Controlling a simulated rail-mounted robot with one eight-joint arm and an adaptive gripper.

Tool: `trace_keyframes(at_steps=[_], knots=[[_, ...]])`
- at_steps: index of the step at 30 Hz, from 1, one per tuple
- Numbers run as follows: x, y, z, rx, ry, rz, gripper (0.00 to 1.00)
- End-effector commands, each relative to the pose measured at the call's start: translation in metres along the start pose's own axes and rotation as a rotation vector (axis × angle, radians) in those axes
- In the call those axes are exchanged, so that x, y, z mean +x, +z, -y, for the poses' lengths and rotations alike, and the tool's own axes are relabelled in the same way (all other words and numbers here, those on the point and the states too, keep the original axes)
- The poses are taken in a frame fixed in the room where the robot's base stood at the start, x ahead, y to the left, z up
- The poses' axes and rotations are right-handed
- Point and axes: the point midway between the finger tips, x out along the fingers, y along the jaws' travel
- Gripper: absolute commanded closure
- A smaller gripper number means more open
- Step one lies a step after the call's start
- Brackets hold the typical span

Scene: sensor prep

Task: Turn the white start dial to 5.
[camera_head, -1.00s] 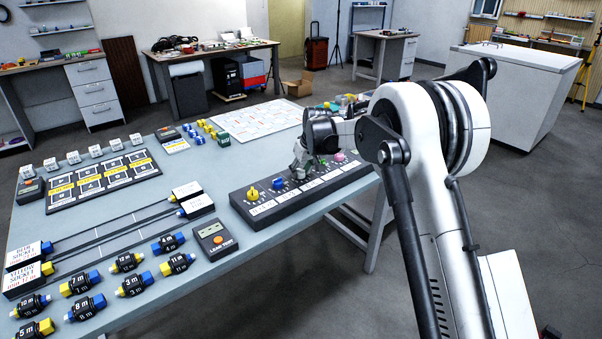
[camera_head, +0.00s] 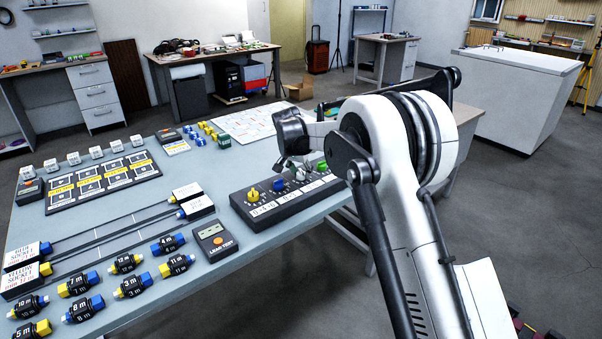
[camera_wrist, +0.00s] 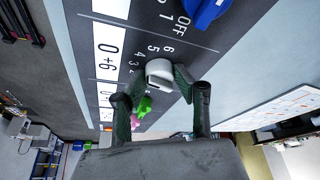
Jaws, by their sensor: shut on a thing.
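The white start dial (camera_wrist: 160,72) sits on the dark dial panel (camera_wrist: 150,28) in the wrist view. My gripper (camera_wrist: 160,88) has one finger on each side of it and is shut on it. The printed numbers 6, 5, 4 and 3 show beside the dial. Its pointer is hidden, so I cannot tell its setting. In the head view my gripper (camera_head: 293,172) is over the middle of the dial panel (camera_head: 262,213) and mostly hides the white dial.
A blue dial (camera_wrist: 205,12) and a green dial (camera_wrist: 145,105) flank the white one, with a pink dial (camera_wrist: 135,122) beyond. A yellow dial (camera_head: 252,194) is at the panel's left end. A load test box (camera_head: 213,240) stands on the table left of the panel.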

Motion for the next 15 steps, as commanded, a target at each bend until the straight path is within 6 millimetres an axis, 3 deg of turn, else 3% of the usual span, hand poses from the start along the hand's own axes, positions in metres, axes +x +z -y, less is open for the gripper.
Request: trace_keyframes(at_steps=[15], knots=[[0.0001, -0.0002, 0.0026, 0.437, 0.182, 0.002, 0.98]])
